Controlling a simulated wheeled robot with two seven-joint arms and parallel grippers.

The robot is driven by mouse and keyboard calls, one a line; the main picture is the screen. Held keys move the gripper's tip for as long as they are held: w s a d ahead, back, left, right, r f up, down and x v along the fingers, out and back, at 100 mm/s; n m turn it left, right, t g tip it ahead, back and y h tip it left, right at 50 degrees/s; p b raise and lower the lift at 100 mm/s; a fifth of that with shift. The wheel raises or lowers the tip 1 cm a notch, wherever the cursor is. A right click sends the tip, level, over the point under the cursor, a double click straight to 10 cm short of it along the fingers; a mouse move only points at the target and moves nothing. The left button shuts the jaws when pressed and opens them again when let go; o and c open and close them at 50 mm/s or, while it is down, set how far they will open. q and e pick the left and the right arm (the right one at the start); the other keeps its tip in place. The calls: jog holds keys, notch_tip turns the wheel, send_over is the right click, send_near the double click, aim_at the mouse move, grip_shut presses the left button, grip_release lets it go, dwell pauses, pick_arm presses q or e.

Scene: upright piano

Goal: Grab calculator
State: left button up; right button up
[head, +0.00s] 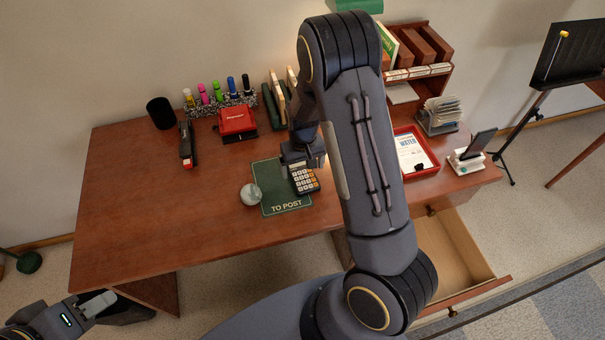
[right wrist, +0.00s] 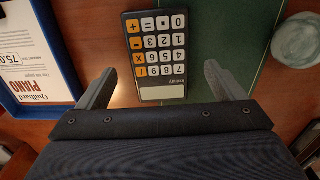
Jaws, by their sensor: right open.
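The calculator (head: 304,178) is dark with white and orange keys. It lies flat on the desk at the edge of the green "TO POST" mat (head: 268,178). My right gripper (head: 305,153) is above its far end, partly hidden by my arm in the head view. In the right wrist view the calculator (right wrist: 157,55) lies between the two spread fingers, which are open and apart from it. My left gripper (head: 98,303) is at the lower left, off the desk's front edge; its jaw state is unclear.
A glass ball (head: 251,194) sits at the mat's left edge. A red tray with papers (head: 432,165) and a phone stand (head: 468,160) are to the right. A blue-edged tray (right wrist: 70,60) shows in the wrist view. A drawer (head: 450,250) stands open.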

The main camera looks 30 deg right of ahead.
aim_at(303, 176)
notch_tip(303, 176, down, 2)
jog(key=shift+f, duration=0.25)
jog(key=c, duration=1.1)
jog(key=shift+r, duration=0.1)
